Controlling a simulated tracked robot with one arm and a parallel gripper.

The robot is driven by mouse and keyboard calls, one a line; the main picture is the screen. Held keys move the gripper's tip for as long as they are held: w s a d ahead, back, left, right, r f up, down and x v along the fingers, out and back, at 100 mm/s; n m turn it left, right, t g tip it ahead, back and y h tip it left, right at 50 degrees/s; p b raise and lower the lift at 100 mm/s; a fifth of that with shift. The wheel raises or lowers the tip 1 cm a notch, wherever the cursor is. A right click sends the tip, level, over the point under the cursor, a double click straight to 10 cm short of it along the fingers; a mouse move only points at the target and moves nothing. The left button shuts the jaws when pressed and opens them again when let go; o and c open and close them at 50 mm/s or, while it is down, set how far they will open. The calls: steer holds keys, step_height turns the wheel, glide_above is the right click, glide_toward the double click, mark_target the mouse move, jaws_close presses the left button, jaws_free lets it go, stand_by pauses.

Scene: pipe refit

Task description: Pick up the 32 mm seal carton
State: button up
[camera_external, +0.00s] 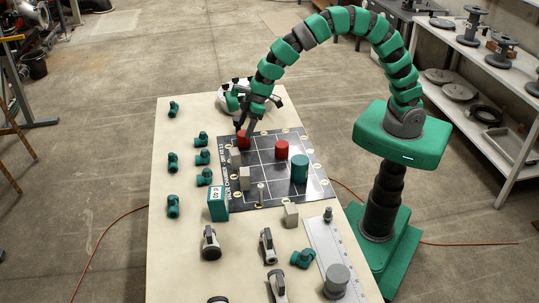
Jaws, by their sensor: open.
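A green box-shaped carton (217,206) with a pale label stands at the left front corner of the dark gridded mat; its print is too small to read surely. No carton shows a legible 32 mm mark. Small grey blocks stand on the mat's left side, one farther back (235,158) and one nearer (244,178). Another grey block (291,214) stands just off the mat's near edge. My gripper (245,126) is open, pointing down at the mat's far left, close above a red cylinder (243,140). Whether it touches the cylinder is unclear.
The mat (265,158) also holds another red cylinder (281,149) and a taller teal cylinder (299,169). Green pipe fittings (173,162) line the table's left side. Grey-black valve-like parts (210,243) and a pale plate (328,245) lie in front. Bare tabletop (170,270) shows at front left.

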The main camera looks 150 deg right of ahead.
mark_target(236, 151)
steer(key=x, duration=1.3)
steer(key=shift+a+f+p, duration=0.1)
steer(key=shift+f+p, duration=0.2)
steer(key=shift+f, duration=0.15)
steer(key=c, duration=1.1)
